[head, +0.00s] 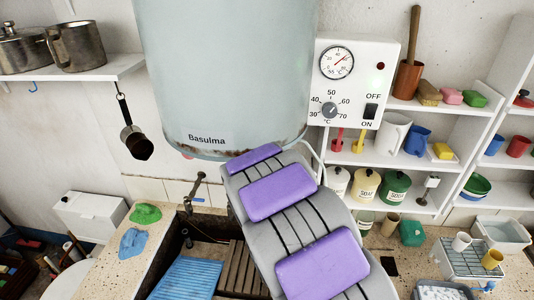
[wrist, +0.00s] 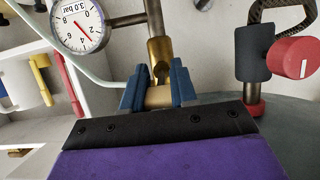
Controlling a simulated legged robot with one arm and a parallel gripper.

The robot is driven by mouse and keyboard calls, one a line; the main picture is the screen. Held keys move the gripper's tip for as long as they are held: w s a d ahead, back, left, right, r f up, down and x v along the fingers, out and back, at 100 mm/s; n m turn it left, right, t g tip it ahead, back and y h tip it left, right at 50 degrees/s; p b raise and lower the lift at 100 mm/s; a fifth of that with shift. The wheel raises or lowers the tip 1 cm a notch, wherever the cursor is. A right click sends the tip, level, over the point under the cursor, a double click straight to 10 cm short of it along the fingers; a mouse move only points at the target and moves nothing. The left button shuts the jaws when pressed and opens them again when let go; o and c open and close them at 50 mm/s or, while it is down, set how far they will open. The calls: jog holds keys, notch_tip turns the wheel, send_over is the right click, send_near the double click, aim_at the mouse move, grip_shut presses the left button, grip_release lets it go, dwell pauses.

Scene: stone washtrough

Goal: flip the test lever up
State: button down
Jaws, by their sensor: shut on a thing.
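In the wrist view my gripper (wrist: 159,92) has two blue fingers closed on a short tan, brass-coloured piece (wrist: 159,98), which looks like the test lever. It lies crosswise between the fingers, just below a brass valve body (wrist: 159,49) on a dark vertical pipe. The fingers hide the piece's ends, so I cannot tell its tilt. In the head view my gripper and the lever are hidden behind my purple-padded arm and the boiler (head: 225,70).
A pressure gauge (wrist: 77,25) and a red knob (wrist: 294,57) flank the valve closely. In the head view a control box (head: 357,85) hangs right of the boiler. Shelves (head: 440,107) stand at right, and the stone trough (head: 110,255) lies below.

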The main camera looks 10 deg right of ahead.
jog(key=shift+r, duration=0.1)
dwell(0.3)
jog(key=c, duration=0.9)
grip_release()
jog(key=shift+w+d, duration=0.1)
jog(key=shift+d, duration=0.05)
jog(key=shift+s+a, duration=0.2)
jog(key=shift+s, duration=0.05)
jog(key=shift+p+v, duration=2.4)
jog(key=shift+v, duration=6)
jog(key=shift+d+r, duration=0.2)
